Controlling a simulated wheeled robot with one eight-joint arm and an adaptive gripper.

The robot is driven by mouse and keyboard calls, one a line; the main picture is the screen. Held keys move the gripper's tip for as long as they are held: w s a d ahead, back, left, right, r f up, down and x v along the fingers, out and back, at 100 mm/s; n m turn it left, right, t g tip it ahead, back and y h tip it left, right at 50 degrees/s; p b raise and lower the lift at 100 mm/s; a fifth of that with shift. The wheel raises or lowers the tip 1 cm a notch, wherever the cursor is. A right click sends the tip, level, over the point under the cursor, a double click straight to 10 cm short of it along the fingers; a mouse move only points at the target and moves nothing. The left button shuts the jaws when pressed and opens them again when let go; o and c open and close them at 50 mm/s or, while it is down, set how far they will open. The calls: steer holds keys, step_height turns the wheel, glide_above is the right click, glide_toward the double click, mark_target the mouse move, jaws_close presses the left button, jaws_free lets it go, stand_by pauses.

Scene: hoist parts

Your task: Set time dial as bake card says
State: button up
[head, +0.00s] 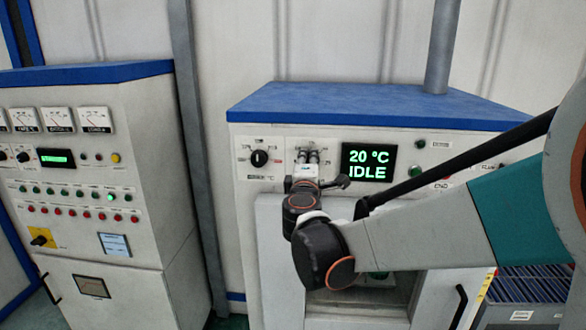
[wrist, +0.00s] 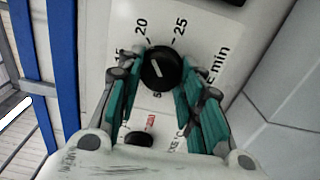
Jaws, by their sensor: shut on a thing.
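The time dial (wrist: 164,57) is a black round knob with a white pointer line, on a white panel marked 20, 25 and "min". The pointer line leans up and to the left, roughly toward the 20 side; its exact setting is hard to read. My gripper (wrist: 163,70) is shut on the dial, with a teal-padded finger on each side. In the head view my gripper (head: 313,157) is at the oven panel left of the display, and it hides the dial. I cannot make out a bake card.
The oven display (head: 368,163) reads 20 °C IDLE. Another black knob (head: 259,158) sits left of my gripper. A black knob (wrist: 139,139) also shows below the dial in the wrist view. A control cabinet (head: 150,130) stands to the left, with a gap between.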

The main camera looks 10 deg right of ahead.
stand_by(0.4)
steer(key=o, duration=1.1)
steer(key=shift+w, duration=0.15)
steer(key=shift+c, duration=0.2)
steer(key=v, duration=1.2)
